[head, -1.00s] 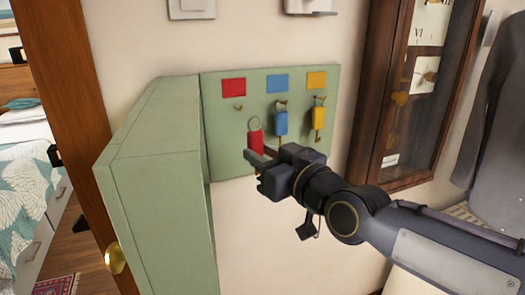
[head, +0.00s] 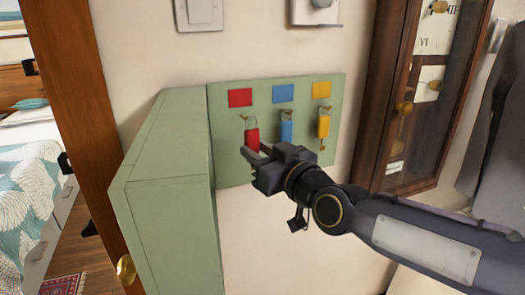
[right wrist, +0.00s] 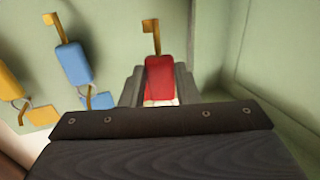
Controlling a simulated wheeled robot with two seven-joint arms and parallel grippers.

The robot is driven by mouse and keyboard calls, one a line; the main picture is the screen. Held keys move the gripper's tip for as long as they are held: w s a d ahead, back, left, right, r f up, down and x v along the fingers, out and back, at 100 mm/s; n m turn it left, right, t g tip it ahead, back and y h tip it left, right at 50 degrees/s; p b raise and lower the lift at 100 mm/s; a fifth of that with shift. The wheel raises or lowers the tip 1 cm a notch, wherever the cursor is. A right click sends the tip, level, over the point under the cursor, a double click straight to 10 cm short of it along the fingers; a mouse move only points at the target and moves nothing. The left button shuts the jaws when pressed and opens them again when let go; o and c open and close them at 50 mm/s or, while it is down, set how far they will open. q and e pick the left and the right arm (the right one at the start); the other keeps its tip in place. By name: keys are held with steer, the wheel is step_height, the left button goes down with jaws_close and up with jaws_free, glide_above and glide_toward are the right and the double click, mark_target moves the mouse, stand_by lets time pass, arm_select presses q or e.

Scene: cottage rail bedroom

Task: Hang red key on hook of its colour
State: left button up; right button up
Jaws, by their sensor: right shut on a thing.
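The red key (head: 252,139) has a red tag with a metal ring at its top. My right gripper (head: 259,151) is shut on this tag, in front of the green board (head: 228,166). In the right wrist view the tag (right wrist: 158,76) sits between the two fingers with its brass key part sticking out. The red patch (head: 240,97) marks the board's left hook (head: 243,117). The ring overlaps this hook in the head view; I cannot tell whether it is around the hook or in front. My left gripper is not in view.
The blue key (head: 286,131) and yellow key (head: 323,126) hang on the hooks under their patches, just right of the red one. A green cabinet side (head: 165,200) juts out at left. A dark wooden glass case (head: 390,130) stands at right.

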steer(key=shift+w+a+f+p, duration=0.1)
steer(key=shift+w+a+p, duration=0.15)
steer(key=shift+w, duration=0.4)
steer(key=shift+w+a+r+p, duration=0.1)
steer(key=shift+w+a+p, duration=0.1)
steer(key=shift+w+p, duration=0.35)
steer(key=shift+w+a+f+p, duration=0.1)
steer(key=shift+w+a+p, duration=0.1)
steer(key=shift+w, duration=0.55)
steer(key=shift+w+a+f+b, duration=0.2)
steer(key=shift+w+f+b, duration=0.4)
steer(key=shift+b, duration=0.1)
steer(key=o, duration=1)
steer(key=shift+o, duration=0.2)
